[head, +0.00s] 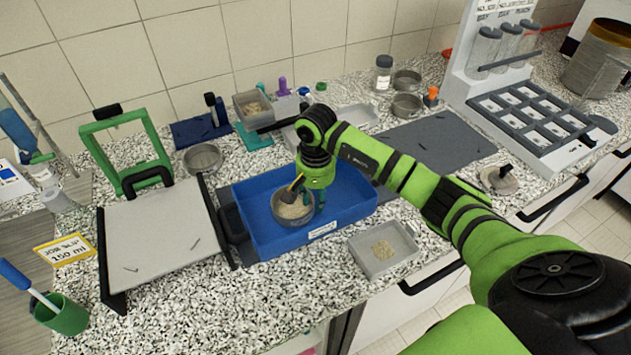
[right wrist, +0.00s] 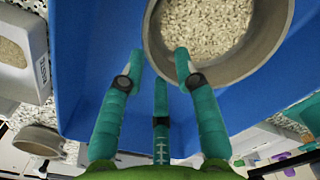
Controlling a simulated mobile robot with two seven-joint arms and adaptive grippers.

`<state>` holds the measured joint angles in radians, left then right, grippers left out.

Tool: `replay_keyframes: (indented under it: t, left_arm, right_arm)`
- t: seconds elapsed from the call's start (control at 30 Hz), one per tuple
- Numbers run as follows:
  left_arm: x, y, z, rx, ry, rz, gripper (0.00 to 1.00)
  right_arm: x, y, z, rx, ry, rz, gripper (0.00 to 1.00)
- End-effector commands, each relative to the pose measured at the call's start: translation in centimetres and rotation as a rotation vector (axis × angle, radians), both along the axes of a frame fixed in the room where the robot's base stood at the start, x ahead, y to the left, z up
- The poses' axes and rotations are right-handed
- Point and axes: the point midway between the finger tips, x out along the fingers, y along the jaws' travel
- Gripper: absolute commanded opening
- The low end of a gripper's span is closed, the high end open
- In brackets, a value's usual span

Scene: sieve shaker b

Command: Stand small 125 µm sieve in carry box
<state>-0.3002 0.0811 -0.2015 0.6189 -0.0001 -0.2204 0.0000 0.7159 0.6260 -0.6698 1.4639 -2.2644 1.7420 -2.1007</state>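A round grey sieve-like pan (head: 291,212) holding pale grain stands in the blue box (head: 262,240); no 125 µm marking is readable on it. The pan also shows in the right wrist view (right wrist: 262,62). My right gripper (head: 306,192) points down at its rim. In the right wrist view, my right gripper (right wrist: 159,64) has its teal fingertips spread, one over the pan's inside and one outside the wall, with a visible gap. A yellow-and-black piece shows at the pan in the head view. My left gripper is not in view.
A grey tray of grain (head: 384,247) sits right of the blue box. A grey plate with black sides (head: 160,235) and a green frame (head: 162,150) stand left. Other round pans are behind (head: 203,158) (head: 407,105). A dark mat (head: 430,143) has free room.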

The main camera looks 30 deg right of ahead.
Motion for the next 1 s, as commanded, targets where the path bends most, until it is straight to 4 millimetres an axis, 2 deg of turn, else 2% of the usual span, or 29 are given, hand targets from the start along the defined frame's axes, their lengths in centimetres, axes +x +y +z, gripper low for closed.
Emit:
replay_keyframes:
  t: [0.17, 0.3, 0.5, 0.7, 1.0]
  left_arm:
    - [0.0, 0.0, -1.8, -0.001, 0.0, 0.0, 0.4]
    - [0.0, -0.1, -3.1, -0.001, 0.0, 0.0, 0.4]
    - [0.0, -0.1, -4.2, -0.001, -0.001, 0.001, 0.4]
    - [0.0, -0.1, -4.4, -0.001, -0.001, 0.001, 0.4]
    - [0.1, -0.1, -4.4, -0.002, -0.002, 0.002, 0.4]
  right_arm:
    - [0.3, -0.1, 3.0, -0.001, -0.011, 0.002, 0.32]
    - [0.2, -0.1, 6.2, -0.002, -0.011, 0.0, 0.32]
    - [0.1, -0.1, 10.1, -0.001, -0.007, 0.0, 0.32]
    - [0.0, -0.1, 11.7, 0.0, -0.004, 0.0, 0.32]
    - [0.0, -0.1, 12.0, 0.0, -0.002, 0.0, 0.32]
